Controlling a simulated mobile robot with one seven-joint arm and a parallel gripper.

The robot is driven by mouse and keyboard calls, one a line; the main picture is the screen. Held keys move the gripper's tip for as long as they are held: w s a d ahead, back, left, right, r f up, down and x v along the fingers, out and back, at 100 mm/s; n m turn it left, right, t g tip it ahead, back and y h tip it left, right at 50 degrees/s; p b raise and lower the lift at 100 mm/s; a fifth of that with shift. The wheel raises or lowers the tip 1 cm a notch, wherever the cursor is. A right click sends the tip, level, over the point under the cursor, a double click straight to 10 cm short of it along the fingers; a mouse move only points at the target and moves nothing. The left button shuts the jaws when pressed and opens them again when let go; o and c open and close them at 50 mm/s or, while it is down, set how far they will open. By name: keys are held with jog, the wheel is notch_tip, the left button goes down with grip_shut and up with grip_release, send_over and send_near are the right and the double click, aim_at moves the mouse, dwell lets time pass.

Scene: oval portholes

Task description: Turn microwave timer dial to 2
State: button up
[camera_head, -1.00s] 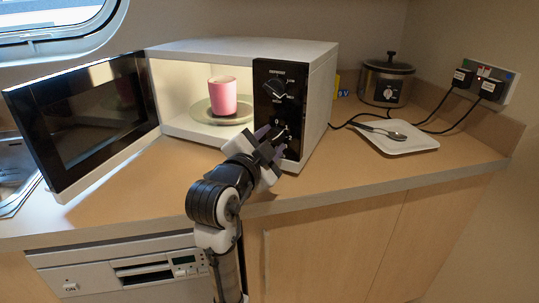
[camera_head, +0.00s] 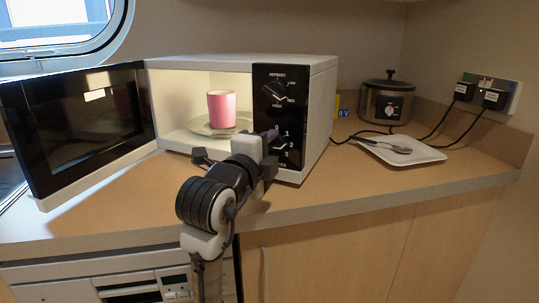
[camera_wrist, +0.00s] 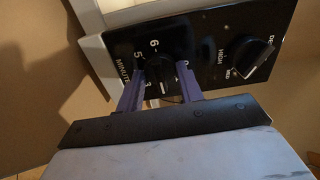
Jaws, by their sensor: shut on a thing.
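The white microwave (camera_head: 318,118) stands on the counter with its door (camera_head: 82,125) swung open to the left. Its black control panel (camera_head: 268,80) has an upper power dial (camera_head: 276,90), which also shows in the wrist view (camera_wrist: 252,56). Below it is the timer dial (camera_wrist: 158,70), with "MINUTES" and numbers around it. My gripper (camera_head: 272,140) is at the timer dial. In the wrist view its two purple fingers (camera_wrist: 160,82) are shut on the dial's knob, one on each side. The fingers hide part of the scale, and I cannot tell which number the dial points to.
A pink cup (camera_head: 221,108) stands on a plate (camera_head: 200,126) inside the lit microwave. To the right are a pot-shaped cooker (camera_head: 376,104), a white tray (camera_head: 425,155) with a spoon (camera_head: 385,144), and plugged-in cables. The counter front (camera_head: 350,190) is clear.

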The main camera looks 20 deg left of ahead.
dwell(0.3)
jog(key=o, duration=1)
jog(key=s, duration=0.9)
jog(key=s+a, duration=0.1)
jog(key=s, duration=0.3)
jog(key=shift+s+b, duration=0.4)
